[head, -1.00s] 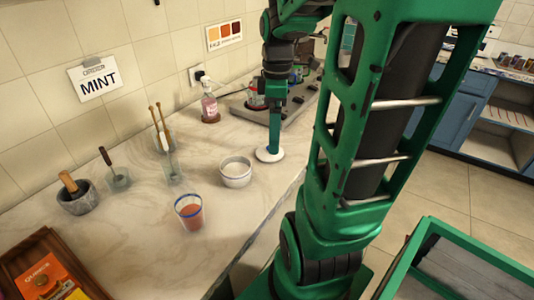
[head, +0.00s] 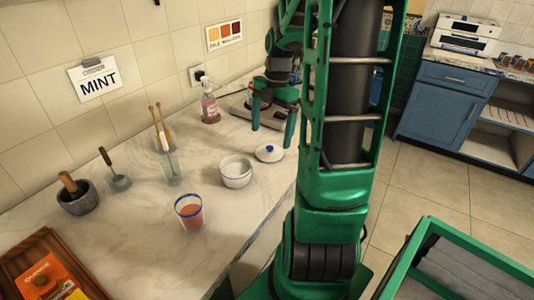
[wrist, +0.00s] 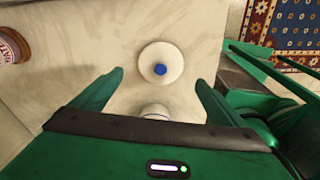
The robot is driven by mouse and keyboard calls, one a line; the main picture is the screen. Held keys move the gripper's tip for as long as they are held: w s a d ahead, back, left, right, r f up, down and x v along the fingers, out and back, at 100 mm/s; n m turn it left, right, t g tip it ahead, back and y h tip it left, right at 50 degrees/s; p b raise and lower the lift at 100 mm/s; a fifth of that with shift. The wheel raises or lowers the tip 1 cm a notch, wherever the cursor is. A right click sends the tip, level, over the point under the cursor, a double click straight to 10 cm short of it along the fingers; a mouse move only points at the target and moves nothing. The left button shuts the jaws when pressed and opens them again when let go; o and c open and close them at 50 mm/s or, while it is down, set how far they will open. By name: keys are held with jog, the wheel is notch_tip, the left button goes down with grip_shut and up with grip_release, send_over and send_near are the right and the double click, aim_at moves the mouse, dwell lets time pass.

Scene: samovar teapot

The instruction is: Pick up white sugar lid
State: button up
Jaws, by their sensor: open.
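The white sugar lid (head: 262,157) is a round disc with a blue knob. Part of a white round thing, apparently the bowl, shows between the fingers, mostly hidden by the gripper body.
A blue-rimmed glass (head: 190,213) stands left of the bowl. The counter's front edge is close to the lid's right. A mortar (head: 76,199) stands far left.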

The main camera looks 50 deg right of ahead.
aim_at(270, 147)
jog(key=shift+a+f, duration=0.1)
jog(key=shift+f, duration=2.8)
jog(key=shift+c, duration=0.2)
jog(key=c, duration=1.1)
